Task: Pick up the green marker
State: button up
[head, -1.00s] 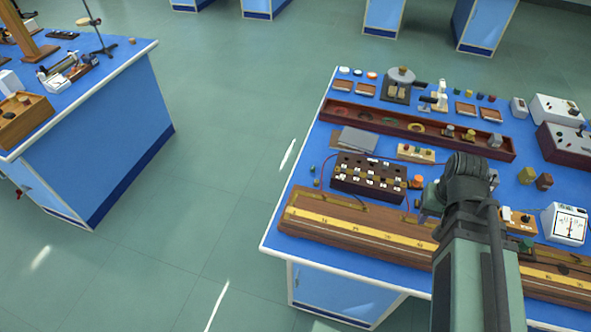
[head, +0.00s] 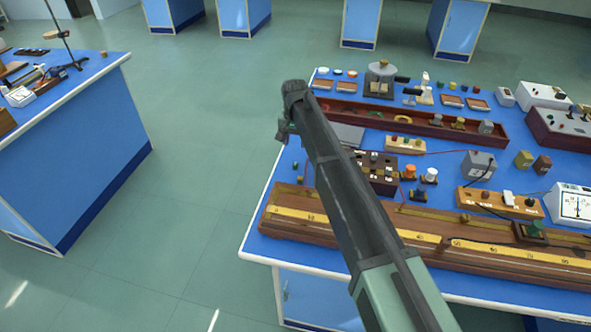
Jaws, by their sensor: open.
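My arm reaches up across the middle of the head view, and my gripper (head: 283,133) shows small and dark at its far end, over the left edge of the right bench. It is open, with nothing seen between its fingers. A tiny green piece (head: 297,166) lies on the blue bench top just below it and may be the green marker; it is too small to be sure. My gripper is apart from it. My arm hides part of the bench middle.
The right bench (head: 262,222) carries a long wooden scale rail (head: 300,215) in front, a dark resistance box (head: 385,185), a long open tray (head: 345,112) and several instruments. Another bench (head: 90,150) stands at left, with clear floor (head: 195,190) between.

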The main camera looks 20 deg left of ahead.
aim_at(296, 164)
notch_tip(296, 164, down, 11)
jog(key=b, duration=1)
jog(key=shift+w, duration=0.15)
jog(key=shift+r, duration=0.25)
jog(key=shift+c, duration=0.5)
grip_shut()
notch_tip(296, 164, up, 20)
jog(key=p, duration=2)
